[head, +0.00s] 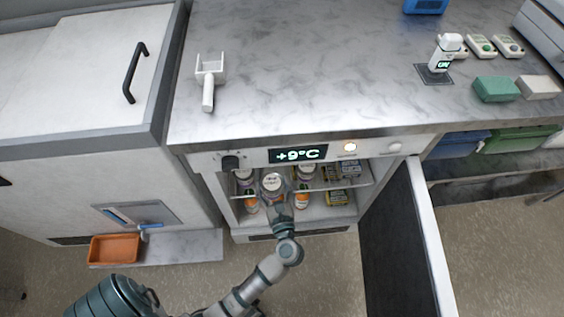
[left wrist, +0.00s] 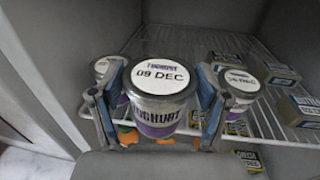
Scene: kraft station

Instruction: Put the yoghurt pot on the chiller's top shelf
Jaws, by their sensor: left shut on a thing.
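The yoghurt pot (head: 272,185) has a white lid reading 09 DEC and a purple-banded label; it also shows in the left wrist view (left wrist: 160,85). My left gripper (head: 276,198) is shut on it, one finger on each side (left wrist: 158,110). The pot is upright, in front of the chiller's wire top shelf (head: 320,186), which also shows in the left wrist view (left wrist: 262,115). I cannot tell whether its base touches the shelf. The chiller (head: 230,220) is open and its display reads +9°C. My right gripper is not in view.
Similar pots stand left (left wrist: 105,68) and right (left wrist: 238,85) of the held pot. Small boxes (left wrist: 272,65) occupy the shelf's right side. Orange-labelled containers (head: 302,200) and a yellow box (head: 337,198) stand below. The chiller door (head: 400,240) hangs open on the right.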

